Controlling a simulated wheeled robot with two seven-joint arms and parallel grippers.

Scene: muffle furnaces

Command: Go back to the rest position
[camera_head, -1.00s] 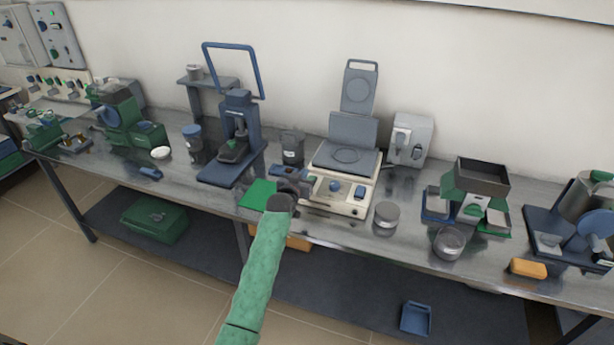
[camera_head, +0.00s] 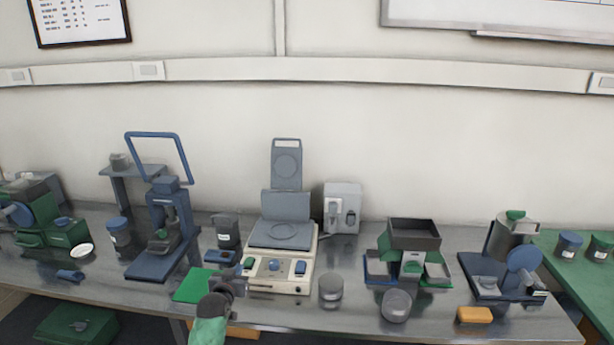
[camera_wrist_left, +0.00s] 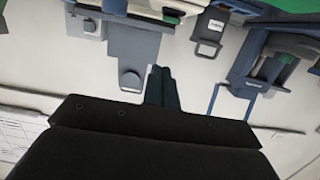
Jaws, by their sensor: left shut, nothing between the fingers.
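My left gripper (camera_head: 232,283) is at the front edge of the bench, in front of the cream-based device (camera_head: 281,280) with raised grey plates. Its green arm comes up from the bottom of the head view. In the left wrist view the dark fingers (camera_wrist_left: 162,88) are together, with nothing between them. A green mat (camera_head: 190,286) lies on the bench just left of the gripper. I cannot tell whether the gripper touches anything. My right gripper is not in view.
The metal bench (camera_head: 360,312) carries a blue press (camera_head: 165,225) on the left, a round grey jar (camera_head: 331,288), a green and black mill (camera_head: 413,238) and an orange block (camera_head: 474,314). A green table (camera_head: 583,268) stands at the far right.

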